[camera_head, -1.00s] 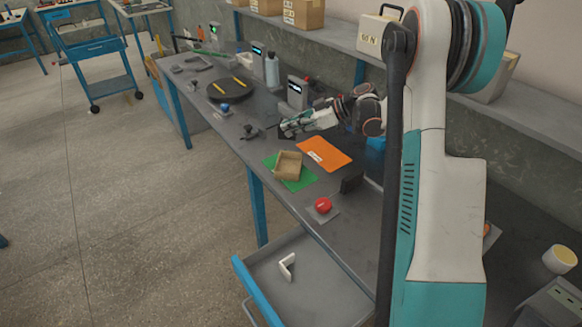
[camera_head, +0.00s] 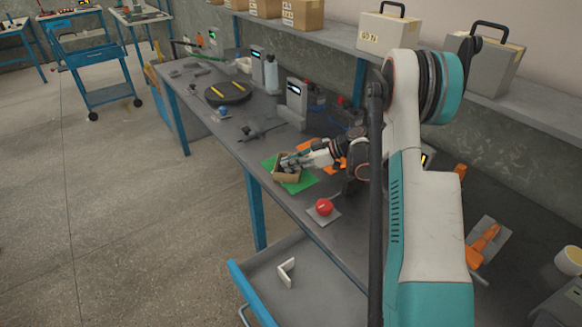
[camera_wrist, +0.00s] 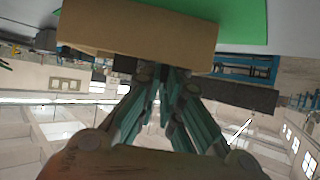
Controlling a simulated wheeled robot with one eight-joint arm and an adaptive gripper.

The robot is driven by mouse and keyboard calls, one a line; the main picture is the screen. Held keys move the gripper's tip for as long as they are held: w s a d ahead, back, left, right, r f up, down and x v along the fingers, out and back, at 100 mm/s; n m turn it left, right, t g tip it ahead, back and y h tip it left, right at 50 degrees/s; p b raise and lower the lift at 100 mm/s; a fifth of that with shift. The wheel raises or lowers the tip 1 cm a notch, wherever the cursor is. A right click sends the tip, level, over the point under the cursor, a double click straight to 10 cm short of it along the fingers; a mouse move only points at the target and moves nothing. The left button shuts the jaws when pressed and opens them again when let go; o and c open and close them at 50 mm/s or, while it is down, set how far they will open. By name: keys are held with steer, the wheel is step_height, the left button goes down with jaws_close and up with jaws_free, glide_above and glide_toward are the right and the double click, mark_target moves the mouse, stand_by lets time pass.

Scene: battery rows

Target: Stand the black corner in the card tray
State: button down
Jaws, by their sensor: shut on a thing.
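The card tray (camera_head: 287,179) is a small brown open box on a green mat (camera_head: 306,181) on the bench. It also fills the top of the wrist view (camera_wrist: 140,32). My gripper (camera_head: 288,163) is over the tray, its fingers at the tray's opening. In the wrist view the fingers (camera_wrist: 160,74) come together right at the tray's wall, shut on the black corner. Only a dark patch shows by the fingertips there; the corner's shape and whether it touches the tray floor are hidden.
A red button (camera_head: 324,207) on a grey plate stands near the bench's front edge. A white corner piece (camera_head: 286,272) lies in the lower drawer. A black turntable (camera_head: 229,93) stands farther left.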

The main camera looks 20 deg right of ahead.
steer(key=shift+f, duration=0.15)
steer(key=c, duration=2.1)
jaws_free()
steer(key=shift+o, duration=0.2)
steer(key=shift+s+d+r, duration=0.1)
steer(key=shift+d+r, duration=0.05)
steer(key=shift+r, duration=0.2)
steer(key=p+v, duration=0.2)
steer(key=v, duration=0.5)
steer(key=shift+p, duration=0.35)
